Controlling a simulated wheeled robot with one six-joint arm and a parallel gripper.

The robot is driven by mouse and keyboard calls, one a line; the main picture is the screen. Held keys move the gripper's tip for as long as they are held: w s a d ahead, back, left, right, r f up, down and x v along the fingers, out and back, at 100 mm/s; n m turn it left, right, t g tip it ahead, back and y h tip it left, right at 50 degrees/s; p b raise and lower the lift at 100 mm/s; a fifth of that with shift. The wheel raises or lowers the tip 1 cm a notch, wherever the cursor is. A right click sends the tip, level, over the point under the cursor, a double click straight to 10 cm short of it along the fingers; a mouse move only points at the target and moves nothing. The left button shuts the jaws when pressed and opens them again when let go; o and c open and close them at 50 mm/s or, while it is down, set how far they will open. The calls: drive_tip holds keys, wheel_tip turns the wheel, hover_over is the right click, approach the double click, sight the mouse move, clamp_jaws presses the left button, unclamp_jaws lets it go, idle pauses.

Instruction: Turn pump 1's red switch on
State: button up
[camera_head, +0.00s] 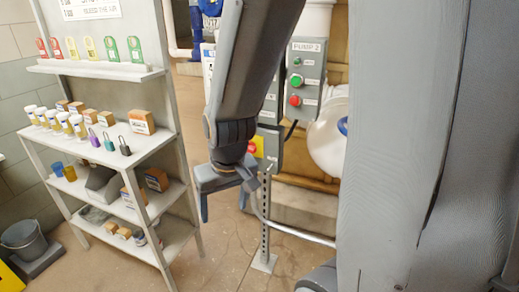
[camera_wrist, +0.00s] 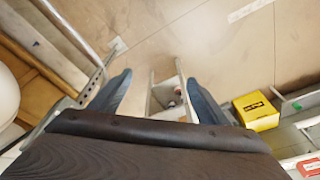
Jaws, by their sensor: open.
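My gripper (camera_head: 223,203) hangs pointing down in the middle of the head view, open and empty, left of a metal post. In the wrist view its two blue-grey fingers (camera_wrist: 158,80) are spread apart over the floor. Just behind the wrist a red switch on a yellow plate (camera_head: 256,147) shows partly, on a grey box (camera_head: 271,150). My arm hides part of this box, and I cannot read a pump 1 label. To its upper right is the panel marked PUMP 2 (camera_head: 305,62), with a green and a red button. The wrist view shows no switch.
A metal post (camera_head: 265,220) stands on the floor below the grey box. A shelf rack (camera_head: 160,140) with colored tags, bottles, padlocks and boxes stands left. A bucket (camera_head: 24,238) is at far left. The wrist view shows a yellow box (camera_wrist: 256,110). Floor between rack and post is clear.

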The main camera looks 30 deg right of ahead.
drive_tip(key=w+d+f+m+t+h+b, duration=0.1)
drive_tip(key=w+f+m+t+b, duration=0.2)
drive_tip(key=w, duration=0.6)
drive_tip(key=w+f+t+h+b, duration=0.1)
drive_tip(key=w+f+t+b, duration=0.3)
drive_tip(key=w, duration=0.6)
drive_tip(key=w+d+m+h+b, duration=0.3)
drive_tip(key=w+d+h+b, duration=0.2)
drive_tip(key=d, duration=0.5)
drive_tip(key=w+d+m+t+h+b, duration=0.1)
drive_tip(key=w+d+m+h+b, duration=0.3)
drive_tip(key=d+h+b, duration=0.3)
drive_tip(key=w+d, duration=0.1)
drive_tip(key=d, duration=0.2)
drive_tip(key=shift+r+h, duration=0.15)
drive_tip(key=shift+h, duration=0.15)
drive_tip(key=c, duration=1.1)
drive_tip(key=shift+o, duration=0.2)
